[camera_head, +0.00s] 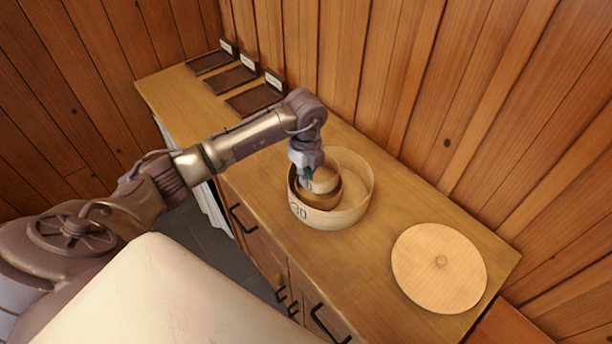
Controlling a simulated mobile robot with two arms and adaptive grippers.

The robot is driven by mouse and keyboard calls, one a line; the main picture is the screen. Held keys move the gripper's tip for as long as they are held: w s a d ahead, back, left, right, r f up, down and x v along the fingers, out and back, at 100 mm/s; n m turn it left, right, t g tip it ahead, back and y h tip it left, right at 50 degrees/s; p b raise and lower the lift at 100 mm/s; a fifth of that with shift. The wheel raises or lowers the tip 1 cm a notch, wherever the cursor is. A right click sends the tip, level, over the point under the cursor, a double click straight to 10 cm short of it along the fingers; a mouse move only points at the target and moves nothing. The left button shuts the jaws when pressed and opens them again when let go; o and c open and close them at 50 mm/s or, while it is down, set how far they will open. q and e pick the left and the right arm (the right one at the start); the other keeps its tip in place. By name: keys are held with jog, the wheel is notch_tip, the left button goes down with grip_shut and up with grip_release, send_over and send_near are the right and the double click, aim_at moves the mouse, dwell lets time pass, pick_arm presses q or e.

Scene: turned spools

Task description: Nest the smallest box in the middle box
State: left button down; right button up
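A large pale round box (351,212) stands open on the wooden counter, with dark figures on its front wall. A darker brown middle box (323,201) sits inside it, toward the left. A small tan rounded piece, seemingly the smallest box (327,180), shows at the middle box's opening; whether it rests on the bottom is hidden. My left gripper (307,184) points down at the left side of this small piece, over the middle box. Its fingertips are small and partly hidden, so their grip is unclear. My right gripper is not in view.
A round wooden lid (437,273) with a small knob lies on the counter at the right. Several dark trays (233,80) with white labels stand at the far left end. The wooden counter (376,258) is bare between large box and lid. A plank wall runs behind.

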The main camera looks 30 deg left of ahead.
pick_arm(q)
jog(key=shift+f, duration=0.2)
jog(key=shift+f+b, duration=0.45)
dwell(0.3)
jog(key=shift+f, duration=0.25)
jog(key=c, duration=0.8)
grip_release()
jog(key=shift+c, duration=0.2)
jog(key=shift+r, duration=0.15)
